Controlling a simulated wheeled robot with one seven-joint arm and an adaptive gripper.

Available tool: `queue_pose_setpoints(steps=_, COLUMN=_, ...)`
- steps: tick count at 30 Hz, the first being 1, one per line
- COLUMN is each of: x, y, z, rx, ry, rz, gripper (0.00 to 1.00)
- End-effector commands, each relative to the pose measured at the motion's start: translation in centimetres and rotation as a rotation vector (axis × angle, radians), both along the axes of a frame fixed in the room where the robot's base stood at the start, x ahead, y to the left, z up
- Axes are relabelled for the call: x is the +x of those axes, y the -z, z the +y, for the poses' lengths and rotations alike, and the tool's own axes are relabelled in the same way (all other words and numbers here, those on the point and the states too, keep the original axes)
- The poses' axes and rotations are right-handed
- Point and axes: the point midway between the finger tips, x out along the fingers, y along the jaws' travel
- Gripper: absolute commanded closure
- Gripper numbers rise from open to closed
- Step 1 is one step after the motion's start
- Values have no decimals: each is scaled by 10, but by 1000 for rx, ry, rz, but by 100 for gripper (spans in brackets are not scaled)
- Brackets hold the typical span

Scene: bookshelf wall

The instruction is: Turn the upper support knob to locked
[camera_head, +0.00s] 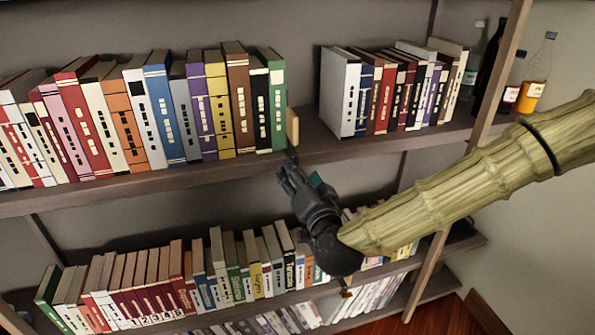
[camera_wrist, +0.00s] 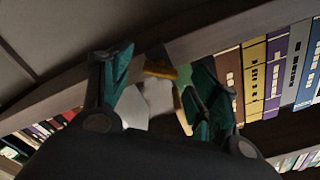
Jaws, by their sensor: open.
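The upper support is a tan wooden block (camera_head: 292,126) standing at the right end of the upper row of books, beside a green book. A small dark piece, apparently its knob (camera_head: 291,155), shows at the shelf's front edge just below it. Its locked or unlocked position cannot be told. My gripper (camera_head: 287,174) is just below and in front of this piece, pointing up at the shelf. In the wrist view my gripper (camera_wrist: 162,85) has its teal-padded fingers apart, with the tan block (camera_wrist: 161,71) seen between them. No clear contact shows.
The upper shelf (camera_head: 240,168) runs across above my gripper. Books fill its left part, and another group (camera_head: 345,95) stands to the right after a gap. Bottles (camera_head: 532,85) stand at the far right. A lower shelf holds more books (camera_head: 255,265), with a small lower knob (camera_head: 345,293).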

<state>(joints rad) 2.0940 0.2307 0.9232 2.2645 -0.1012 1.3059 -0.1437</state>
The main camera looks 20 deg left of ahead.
Motion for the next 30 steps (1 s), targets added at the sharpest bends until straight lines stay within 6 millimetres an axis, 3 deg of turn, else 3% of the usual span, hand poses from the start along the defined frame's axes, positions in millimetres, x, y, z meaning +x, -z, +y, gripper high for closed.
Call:
queue_pose_setpoints(steps=6, x=13, y=-1, z=9, rx=0, ry=0, rz=0, gripper=39)
queue_pose_setpoints(steps=16, x=15, y=0, z=10, rx=0, ry=0, rz=0, gripper=39)
queue_pose_setpoints(steps=24, x=15, y=0, z=10, rx=0, ry=0, rz=0, gripper=85)
queue_pose_setpoints(steps=30, x=15, y=0, z=10, rx=1, ry=0, rz=1, gripper=85)
